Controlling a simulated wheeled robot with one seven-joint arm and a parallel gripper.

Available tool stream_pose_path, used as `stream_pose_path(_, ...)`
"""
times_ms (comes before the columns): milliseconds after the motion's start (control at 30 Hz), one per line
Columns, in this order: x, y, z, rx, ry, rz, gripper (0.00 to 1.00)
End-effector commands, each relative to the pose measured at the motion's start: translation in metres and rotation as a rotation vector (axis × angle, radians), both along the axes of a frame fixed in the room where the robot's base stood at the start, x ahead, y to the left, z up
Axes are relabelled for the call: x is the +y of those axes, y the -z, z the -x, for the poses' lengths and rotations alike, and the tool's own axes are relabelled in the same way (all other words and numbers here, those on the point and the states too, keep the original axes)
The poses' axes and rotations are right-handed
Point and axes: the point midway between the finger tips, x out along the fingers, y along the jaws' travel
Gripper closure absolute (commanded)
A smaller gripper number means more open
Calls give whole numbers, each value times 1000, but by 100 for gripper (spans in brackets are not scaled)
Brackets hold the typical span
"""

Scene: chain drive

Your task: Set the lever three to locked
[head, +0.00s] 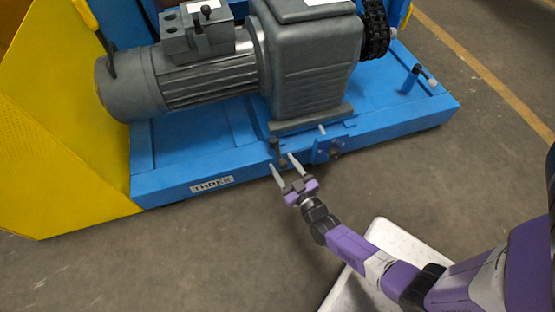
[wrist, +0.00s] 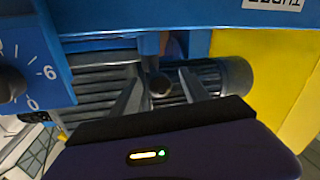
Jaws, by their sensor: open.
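A blue base frame (head: 400,113) carries a white plate reading THREE (head: 211,185) on its front face. It also shows upside down at the top of the wrist view (wrist: 273,3). A small dark lever (head: 274,147) stands at the frame's front edge, right of the plate. In the wrist view its round dark knob (wrist: 160,84) shows between the fingers. My gripper (head: 282,160) is open in front of the lever, its fingers pointing at the frame. In the wrist view the gripper (wrist: 159,74) has one finger on each side of the knob. I cannot tell whether they touch it.
A grey motor and gearbox (head: 305,60) sit on the frame. A dial (wrist: 12,85) shows left in the wrist view. A yellow panel (head: 50,150) stands left. The front floor (head: 190,260) is clear.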

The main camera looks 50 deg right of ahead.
Motion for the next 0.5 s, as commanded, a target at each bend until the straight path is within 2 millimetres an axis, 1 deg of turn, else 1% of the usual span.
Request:
stream_pose_path(33,-3,2,-8,-4,0,-1,47)
stream_pose_path(200,-10,2,-25,-1,0,0,47)
stream_pose_path(333,-13,1,-31,1,-1,-1,47)
stream_pose_path(500,-13,0,-32,1,-1,-1,47)
